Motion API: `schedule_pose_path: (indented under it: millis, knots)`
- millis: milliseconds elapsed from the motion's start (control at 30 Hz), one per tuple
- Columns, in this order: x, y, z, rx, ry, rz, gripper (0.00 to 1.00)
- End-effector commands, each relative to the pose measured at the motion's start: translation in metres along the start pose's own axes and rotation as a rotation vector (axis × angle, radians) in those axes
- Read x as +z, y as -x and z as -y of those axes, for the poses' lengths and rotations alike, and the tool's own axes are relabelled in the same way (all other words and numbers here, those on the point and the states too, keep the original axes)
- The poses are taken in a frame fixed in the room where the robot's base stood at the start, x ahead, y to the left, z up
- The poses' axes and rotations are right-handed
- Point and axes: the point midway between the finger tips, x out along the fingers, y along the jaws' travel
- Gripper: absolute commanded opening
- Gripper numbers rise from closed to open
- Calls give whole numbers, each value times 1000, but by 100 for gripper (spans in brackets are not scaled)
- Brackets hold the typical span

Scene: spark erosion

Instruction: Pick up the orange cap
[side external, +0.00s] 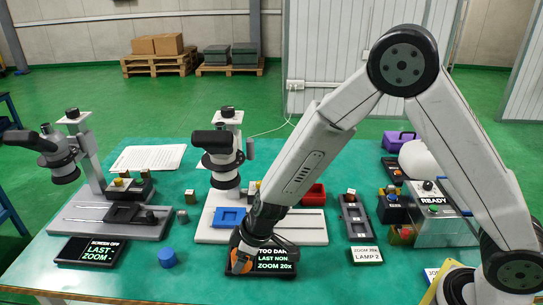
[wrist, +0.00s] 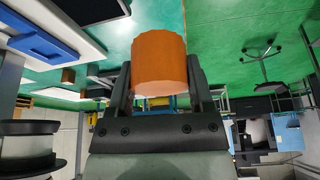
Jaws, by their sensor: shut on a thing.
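The orange cap (wrist: 159,62) is a ribbed round cap held between the two fingers of my gripper (wrist: 158,88) in the wrist view. My gripper is shut on it. In the side external view my gripper (side external: 243,252) is low at the front middle of the table, in front of a black display sign (side external: 272,262). Part of the orange cap shows there too (side external: 238,262), partly hidden by the dark fingers. I cannot tell whether the cap touches the table.
A blue cap (side external: 168,257) stands left on the green table (side external: 195,280). Two microscopes (side external: 225,165) (side external: 68,160) stand behind on pale bases. A blue tray (side external: 229,217) and a red bin (side external: 314,195) are near the arm. The front table edge is clear.

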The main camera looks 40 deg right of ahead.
Motion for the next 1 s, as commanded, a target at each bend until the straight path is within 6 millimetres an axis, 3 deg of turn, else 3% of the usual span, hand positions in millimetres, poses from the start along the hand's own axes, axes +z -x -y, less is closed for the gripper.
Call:
schedule_pose_path:
  millis: [1000]
  knots:
    - [2, 8, 0, 1, -2, -2, 11]
